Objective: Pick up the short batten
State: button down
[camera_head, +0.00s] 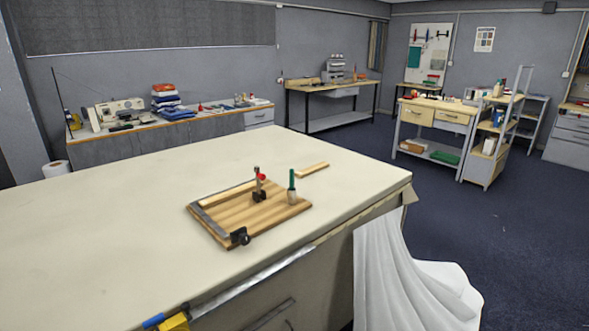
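A short, pale wooden batten (312,170) lies flat on the long cloth-covered table (110,230), near its far right end. It is apart from the wooden board (252,218) and behind it. A longer pale strip (228,193) lies along the back edge of that board. My gripper is not in view, so its state is hidden.
The board carries a red-tipped clamp (259,185), a green-handled tool (292,188) and a metal bar with a black clamp (239,237). A yellow and blue item (174,321) sits at the front edge. White cloth (405,270) hangs at right. The table's left side is clear.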

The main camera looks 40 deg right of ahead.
aim_at(312, 169)
jog(key=z, duration=1.2)
jog(key=l+z, duration=0.1)
jog(key=z, duration=0.35)
jog(key=i+z, duration=0.1)
jog(key=z, duration=0.3)
jog(key=l+z, duration=0.1)
jog(key=z, duration=0.35)
jog(key=i+z, duration=0.1)
jog(key=z, duration=0.35)
jog(key=i, duration=3.5)
jog(key=i+u, duration=0.15)
jog(key=i, duration=0.75)
jog(key=i+l+u, duration=0.15)
jog(key=i, duration=0.7)
jog(key=i+j+u, duration=0.2)
jog(key=i+u, duration=0.25)
jog(key=i+j+u, duration=0.1)
jog(key=i+u, duration=0.35)
jog(key=i+l+u, duration=0.1)
jog(key=i+u, duration=0.35)
jog(key=i+l+u, duration=0.2)
jog(key=u, duration=0.25)
jog(key=i+j+u, duration=0.2)
jog(key=i+u, duration=0.25)
jog(key=i, duration=0.45)
jog(key=i+l+u, duration=0.15)
jog(key=i+u, duration=0.3)
jog(key=i, duration=0.5)
